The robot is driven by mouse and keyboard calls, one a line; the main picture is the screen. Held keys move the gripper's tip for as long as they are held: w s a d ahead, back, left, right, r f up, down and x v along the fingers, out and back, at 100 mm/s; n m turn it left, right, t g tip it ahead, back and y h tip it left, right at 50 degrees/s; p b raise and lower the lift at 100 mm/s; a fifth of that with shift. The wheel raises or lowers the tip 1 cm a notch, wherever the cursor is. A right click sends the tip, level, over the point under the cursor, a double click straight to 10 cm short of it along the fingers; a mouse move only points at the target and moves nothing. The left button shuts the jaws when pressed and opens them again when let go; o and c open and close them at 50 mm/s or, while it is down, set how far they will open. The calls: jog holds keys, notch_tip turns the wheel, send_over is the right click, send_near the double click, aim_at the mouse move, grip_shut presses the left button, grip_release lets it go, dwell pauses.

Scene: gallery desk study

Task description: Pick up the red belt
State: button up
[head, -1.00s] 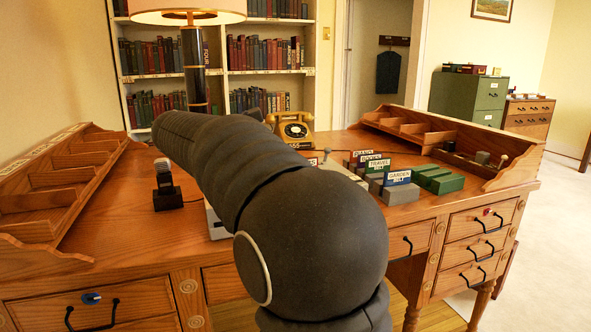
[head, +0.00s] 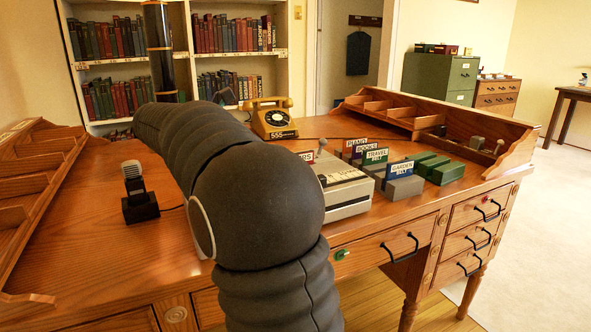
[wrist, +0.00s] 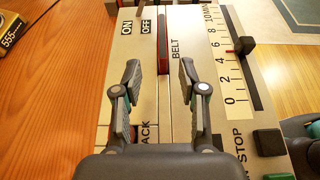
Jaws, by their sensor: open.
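The red belt (wrist: 163,45) is a narrow red strip standing in a dark slot of a beige machine (wrist: 220,75), beside the printed word BELT. The machine also shows in the head view (head: 349,208), partly behind my arm. My gripper (wrist: 159,76) is open and empty over the machine. Its two fingers are to either side of the slot line, below the red belt in the wrist view. I cannot tell how high the fingertips are above the surface. In the head view my arm hides the gripper, and I cannot make out the belt.
A slider knob (wrist: 244,45) stands up from the machine right of the fingers. A yellow telephone (head: 272,122) is behind the machine. Labelled card blocks (head: 404,184) stand close on its right. A microphone (head: 134,185) is at left; bare desk surrounds it.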

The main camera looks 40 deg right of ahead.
jog(key=shift+s+r+x, duration=0.1)
jog(key=shift+r+x, duration=0.05)
jog(key=shift+x, duration=1.95)
jog(key=shift+s+r+x, duration=0.15)
jog(key=shift+x, duration=1.95)
grip_shut()
